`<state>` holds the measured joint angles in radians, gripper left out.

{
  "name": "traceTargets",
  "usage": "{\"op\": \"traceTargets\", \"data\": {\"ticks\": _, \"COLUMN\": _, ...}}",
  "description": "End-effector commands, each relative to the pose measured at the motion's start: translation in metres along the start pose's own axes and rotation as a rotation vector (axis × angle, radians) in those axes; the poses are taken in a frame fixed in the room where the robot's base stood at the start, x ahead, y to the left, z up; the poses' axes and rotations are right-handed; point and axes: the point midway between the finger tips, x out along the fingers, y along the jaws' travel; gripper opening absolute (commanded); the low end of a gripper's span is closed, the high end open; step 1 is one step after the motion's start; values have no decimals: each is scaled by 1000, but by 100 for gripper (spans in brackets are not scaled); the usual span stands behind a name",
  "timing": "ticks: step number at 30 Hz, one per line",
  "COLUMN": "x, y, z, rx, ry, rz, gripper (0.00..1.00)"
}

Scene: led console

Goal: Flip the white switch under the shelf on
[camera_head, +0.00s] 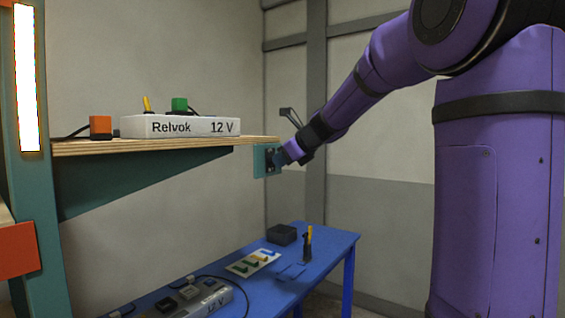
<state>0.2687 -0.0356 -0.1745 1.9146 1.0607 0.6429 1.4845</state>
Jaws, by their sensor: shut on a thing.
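A teal plate (259,161) hangs at the right end of the wooden shelf (150,146), just under its edge. My gripper (273,160) is at the face of this plate, its dark fingers close against it. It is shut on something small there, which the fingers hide. I cannot make out a white switch under the shelf; the fingers cover the middle of the plate. The underside of the shelf is mostly out of sight behind a teal bracket (130,178).
A blue table (325,245) below carries a black box (282,234), a card (253,262) and a grey power unit (200,298).

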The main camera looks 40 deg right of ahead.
Motion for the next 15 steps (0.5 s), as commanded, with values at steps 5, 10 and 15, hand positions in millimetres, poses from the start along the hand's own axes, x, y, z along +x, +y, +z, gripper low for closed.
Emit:
{"op": "traceTargets", "data": {"ticks": 5, "x": -1, "y": -2, "z": 5, "rx": -14, "ry": 93, "rz": 22, "gripper": 0}}
{"op": "traceTargets", "data": {"ticks": 10, "x": -2, "y": -3, "z": 8, "rx": -22, "ry": 170, "rz": 39, "gripper": 0}}
{"op": "traceTargets", "data": {"ticks": 15, "x": -2, "y": -3, "z": 10, "rx": -27, "ry": 230, "rz": 55, "gripper": 0}}
